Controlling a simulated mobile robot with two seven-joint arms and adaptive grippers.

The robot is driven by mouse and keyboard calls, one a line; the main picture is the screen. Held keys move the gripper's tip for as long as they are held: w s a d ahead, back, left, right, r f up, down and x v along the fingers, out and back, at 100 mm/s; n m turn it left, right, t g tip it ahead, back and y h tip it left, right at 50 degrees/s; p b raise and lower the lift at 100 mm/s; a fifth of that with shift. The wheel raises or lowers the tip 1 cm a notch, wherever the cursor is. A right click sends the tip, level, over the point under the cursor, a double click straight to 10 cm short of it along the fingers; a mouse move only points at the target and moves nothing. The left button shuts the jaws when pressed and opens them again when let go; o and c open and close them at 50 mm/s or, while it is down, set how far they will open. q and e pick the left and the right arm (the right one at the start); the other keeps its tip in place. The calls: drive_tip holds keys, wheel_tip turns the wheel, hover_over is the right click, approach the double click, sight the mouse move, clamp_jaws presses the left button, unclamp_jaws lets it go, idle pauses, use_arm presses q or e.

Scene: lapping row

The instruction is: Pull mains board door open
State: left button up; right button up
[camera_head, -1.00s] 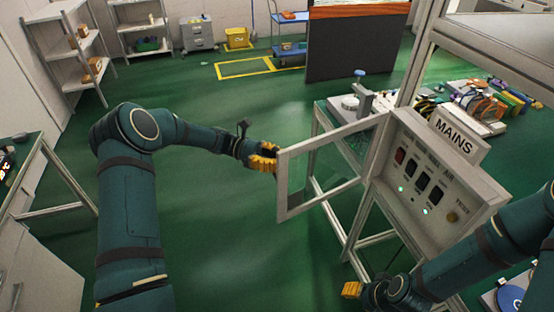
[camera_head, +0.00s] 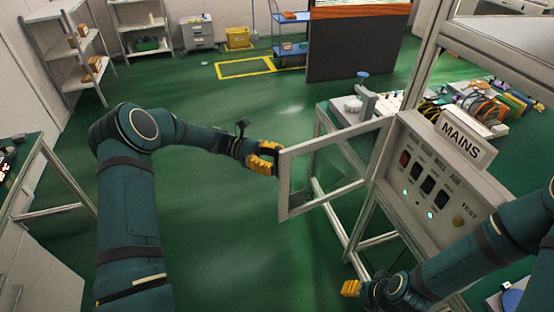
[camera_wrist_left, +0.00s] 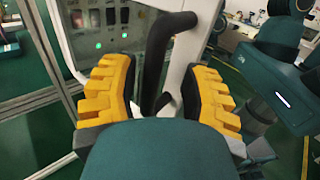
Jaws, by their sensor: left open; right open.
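The mains board (camera_head: 437,185) is a grey panel with switches and lit lamps under a MAINS sign (camera_head: 463,139). Its framed clear door (camera_head: 284,190) stands swung open, out to the left of the panel. My left gripper (camera_head: 267,158) is at the door's free edge. In the left wrist view its yellow fingers (camera_wrist_left: 158,95) are open on both sides of the black door handle (camera_wrist_left: 155,62), and I cannot tell whether either touches it. My right gripper (camera_head: 350,288) is low, below the panel, apart from the door; its jaws are small in view.
A bench (camera_head: 345,118) with cables and parts stands behind the panel. Shelves (camera_head: 75,55) and a blue trolley (camera_head: 290,30) are at the back. A bench frame (camera_head: 50,190) is at the left. The green floor around the door is clear.

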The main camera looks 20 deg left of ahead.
use_arm(q)
drive_tip(key=shift+w+d, duration=0.2)
drive_tip(key=shift+d, duration=0.05)
drive_tip(key=w+a, duration=0.1)
drive_tip(key=a, duration=1.1)
drive_tip(key=shift+w, duration=0.15)
drive_tip(key=shift+a+r, duration=0.1)
